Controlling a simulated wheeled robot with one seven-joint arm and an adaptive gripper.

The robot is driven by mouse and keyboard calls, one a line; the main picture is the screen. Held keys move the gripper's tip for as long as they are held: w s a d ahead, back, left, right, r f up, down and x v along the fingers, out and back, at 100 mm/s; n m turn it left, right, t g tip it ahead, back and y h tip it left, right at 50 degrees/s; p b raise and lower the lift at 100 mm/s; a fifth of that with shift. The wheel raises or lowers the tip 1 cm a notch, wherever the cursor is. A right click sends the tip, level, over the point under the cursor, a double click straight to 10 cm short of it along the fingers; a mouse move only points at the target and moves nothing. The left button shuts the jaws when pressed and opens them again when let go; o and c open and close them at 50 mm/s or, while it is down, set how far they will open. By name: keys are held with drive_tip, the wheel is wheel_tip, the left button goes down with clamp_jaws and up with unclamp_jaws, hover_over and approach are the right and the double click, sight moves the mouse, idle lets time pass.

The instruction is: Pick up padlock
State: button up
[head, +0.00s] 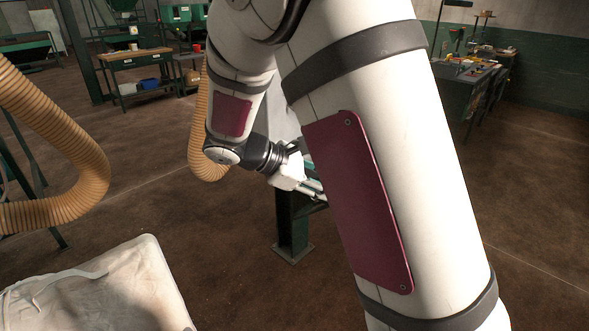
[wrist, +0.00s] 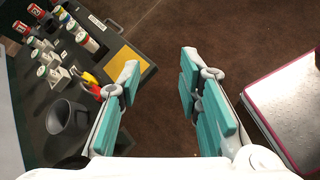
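I cannot make out a padlock in either view. My gripper (wrist: 158,72) is open in the wrist view, its two teal-padded fingers spread apart with only brown floor between them. In the head view my gripper (head: 312,187) is mostly hidden behind my own arm. In the wrist view a dark tabletop (wrist: 50,125) lies to the left of my gripper, and the left finger covers part of its edge.
In the head view a ribbed hose (head: 60,140) hangs left above a pale bag (head: 100,295). A workbench (head: 470,80) stands back right.

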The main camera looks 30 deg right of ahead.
drive_tip(key=w+a+f+n+t+h+b, duration=0.2)
drive_tip(key=w+f+n+t+h, duration=0.3)
drive_tip(key=w+f+n, duration=0.6)
drive_tip(key=w+d, duration=0.1)
drive_tip(key=d, duration=0.3)
drive_tip(key=w+d+r+m+h, duration=0.1)
drive_tip(key=d, duration=0.3)
drive_tip(key=w+d+r+m+p, duration=0.1)
drive_tip(key=w+d, duration=0.1)
drive_tip(key=d, duration=0.2)
drive_tip(key=shift+d+h, duration=0.3)
drive_tip(key=shift+d, duration=0.05)
drive_tip(key=shift+w+d+f, duration=0.1)
drive_tip(key=shift+w+d, duration=0.05)
drive_tip(key=shift+d, duration=0.25)
clamp_jaws()
